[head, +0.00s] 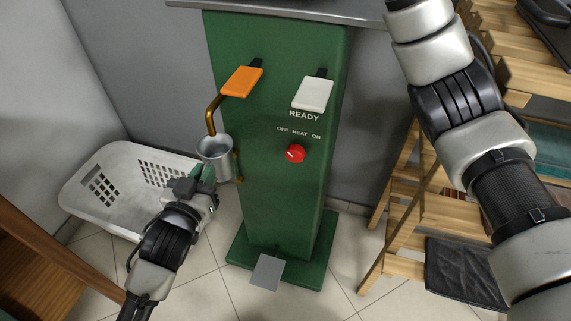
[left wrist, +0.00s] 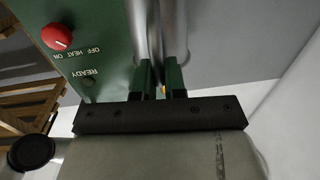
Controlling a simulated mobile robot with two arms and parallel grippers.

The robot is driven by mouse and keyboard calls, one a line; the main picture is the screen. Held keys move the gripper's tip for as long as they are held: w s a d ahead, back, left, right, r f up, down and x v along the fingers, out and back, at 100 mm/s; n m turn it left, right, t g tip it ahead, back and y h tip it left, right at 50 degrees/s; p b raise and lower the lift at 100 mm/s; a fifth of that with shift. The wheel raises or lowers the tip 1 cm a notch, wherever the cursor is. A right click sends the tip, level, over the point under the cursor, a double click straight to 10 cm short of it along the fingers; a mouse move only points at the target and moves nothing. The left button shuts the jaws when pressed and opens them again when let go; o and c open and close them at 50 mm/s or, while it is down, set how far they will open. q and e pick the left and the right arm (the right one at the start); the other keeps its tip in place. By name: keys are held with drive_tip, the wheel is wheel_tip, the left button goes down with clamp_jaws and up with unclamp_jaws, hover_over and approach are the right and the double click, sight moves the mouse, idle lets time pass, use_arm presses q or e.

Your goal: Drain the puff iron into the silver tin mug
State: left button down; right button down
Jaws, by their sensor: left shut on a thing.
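The puff iron is a green column (head: 275,190) with an orange lever (head: 241,81), a white lever (head: 313,93), a red knob (head: 295,153) and a bent brass pipe (head: 212,113) on its left side. The silver tin mug (head: 214,150) is upright with its mouth at the lower end of the pipe. My left gripper (head: 203,180) is shut on the mug low on its side. In the left wrist view the green fingers (left wrist: 160,80) press against the mug's shiny wall (left wrist: 165,30). The mug's inside is too small to read. My right gripper is out of view; only its arm shows.
A white laundry basket (head: 110,205) stands on the floor behind my left arm. A grey foot pedal (head: 267,272) sits at the column's base. Wooden shelves (head: 430,210) stand at the right, with a dark folded cloth (head: 462,270). Open tiled floor lies in front.

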use_arm(q)
drive_tip(key=a+p+v, duration=0.1)
drive_tip(key=v, duration=0.9)
drive_tip(key=shift+w+f+p, duration=0.2)
drive_tip(key=shift+f+p, duration=0.2)
drive_tip(key=shift+f, duration=0.1)
drive_tip(key=shift+w+r, duration=0.1)
drive_tip(key=shift+r, duration=0.1)
idle(0.7)
